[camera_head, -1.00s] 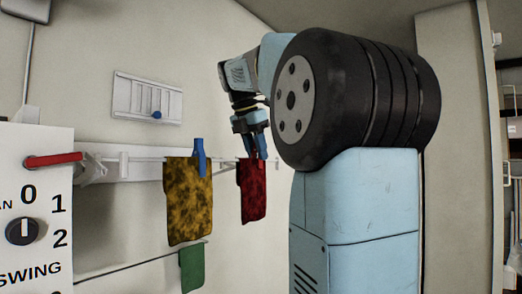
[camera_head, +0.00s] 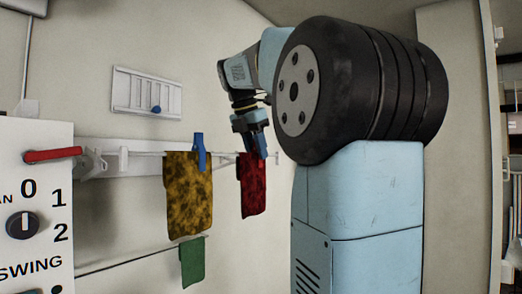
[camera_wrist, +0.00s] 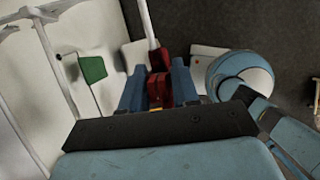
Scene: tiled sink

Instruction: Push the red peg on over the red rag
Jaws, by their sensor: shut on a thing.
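The red rag (camera_head: 252,195) hangs over the rail, to the right of a yellow-brown rag. My gripper (camera_head: 259,153) points down at the rag's top edge, its fingertips overlapping that edge in the head view. In the wrist view, my blue fingers (camera_wrist: 157,88) are closed on the red peg (camera_wrist: 158,92), which sits between them. Dark red cloth shows just beyond the peg, close against it. The head view hides the peg behind my fingers. I cannot tell how far the peg's jaws sit over the rag.
The yellow-brown rag (camera_head: 188,195) hangs left with a blue peg (camera_head: 199,152) on it. A green cloth (camera_head: 192,263) hangs lower. A white panel with a red handle (camera_head: 53,155) stands at far left. The wall behind carries a vent (camera_head: 147,93).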

